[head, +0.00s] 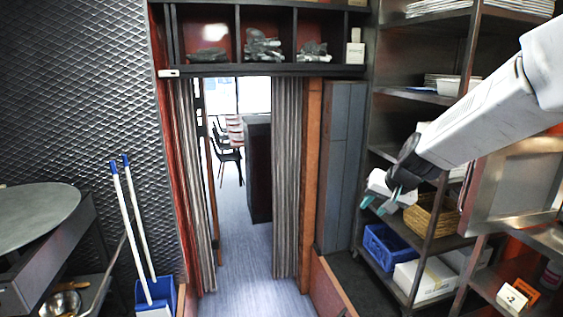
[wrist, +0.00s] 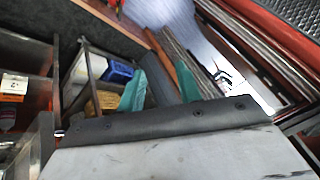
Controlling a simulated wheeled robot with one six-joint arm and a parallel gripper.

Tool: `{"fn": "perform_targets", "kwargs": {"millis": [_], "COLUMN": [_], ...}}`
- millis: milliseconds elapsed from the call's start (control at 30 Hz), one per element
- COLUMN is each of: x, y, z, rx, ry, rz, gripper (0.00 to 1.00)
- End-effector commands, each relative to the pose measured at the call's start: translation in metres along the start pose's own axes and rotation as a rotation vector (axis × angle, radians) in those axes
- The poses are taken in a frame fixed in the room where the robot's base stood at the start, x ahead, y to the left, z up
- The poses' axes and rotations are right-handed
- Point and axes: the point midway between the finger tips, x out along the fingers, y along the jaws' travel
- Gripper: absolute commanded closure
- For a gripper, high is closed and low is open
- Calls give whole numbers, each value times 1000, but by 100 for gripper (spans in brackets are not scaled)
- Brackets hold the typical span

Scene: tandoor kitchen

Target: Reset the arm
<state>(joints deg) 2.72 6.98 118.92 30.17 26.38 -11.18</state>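My arm reaches in from the right edge of the head view. It slants down to the left, in front of the metal shelving. My gripper (head: 378,205) hangs at its end with two teal fingertips a little apart and nothing between them. In the wrist view my gripper (wrist: 146,88) shows two teal fingers spread apart, partly hidden behind the grey and black wrist body. No object is held.
Metal shelves on the right hold a blue crate (head: 388,246), a wicker basket (head: 432,214) and a white box (head: 424,281). A curtained doorway (head: 246,210) is in the middle.

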Motion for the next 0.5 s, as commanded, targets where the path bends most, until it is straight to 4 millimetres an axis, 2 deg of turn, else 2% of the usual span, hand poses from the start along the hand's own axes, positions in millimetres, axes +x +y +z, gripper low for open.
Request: {"fn": "perform_targets", "kwargs": {"millis": [33, 200, 400, 500], "x": [-24, -94, -169, -198], "y": [-2, 12, 44, 61], "z": [31, 132, 231, 267], "rx": [-27, -101, -172, -206], "ry": [-75, -319, -504, -539], "rz": [2, 66, 192, 251], "gripper": [65, 65, 65, 65]}}
